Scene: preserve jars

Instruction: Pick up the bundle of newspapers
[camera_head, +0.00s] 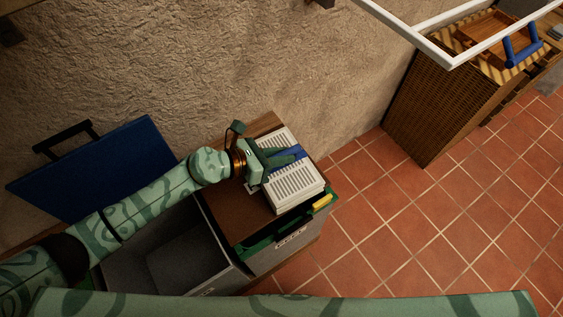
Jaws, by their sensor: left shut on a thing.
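The bundle of newspapers (293,186) is a white stack with printed grey lines and a blue band around it. It lies on the brown top of a cabinet-like bin (243,212) against the wall. My left gripper (290,157) reaches in from the left with its green fingers at the blue band, and is shut on the bundle. The fingertips partly cover the band. I cannot tell whether the bundle is lifted off the top. My right gripper is not in view.
An open grey bin (183,254) stands left of the bundle, with a raised blue lid (88,172) behind it. A yellow piece (322,202) sits at the front edge. A wicker cabinet (437,105) stands at the upper right. The tiled floor (400,225) is clear.

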